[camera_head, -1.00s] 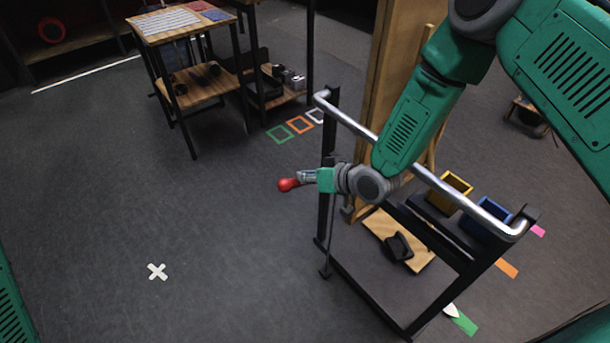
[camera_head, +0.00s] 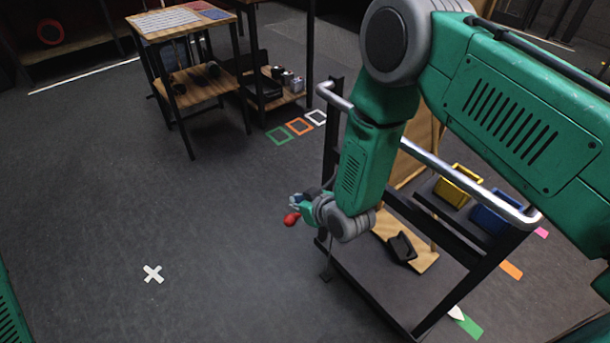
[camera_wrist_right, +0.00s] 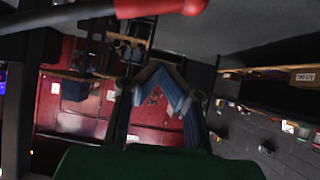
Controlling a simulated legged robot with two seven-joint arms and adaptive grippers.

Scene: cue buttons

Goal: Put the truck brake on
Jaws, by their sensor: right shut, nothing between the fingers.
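The truck is a dark-framed cart with a silver push handle (camera_head: 435,168) and a dark lower deck (camera_head: 375,280), at the right in the head view. A red knob (camera_head: 291,219) shows at its left side. In the right wrist view a red grip (camera_wrist_right: 160,8) on a dark rod crosses the top edge. My right gripper (camera_head: 302,204) is shut and empty, close to the red knob; whether they touch is unclear. My right arm hides part of the handle and frame. My left gripper is out of view.
A wooden-topped table (camera_head: 180,22) stands at the back left. The floor around the white cross (camera_head: 153,274) is clear.

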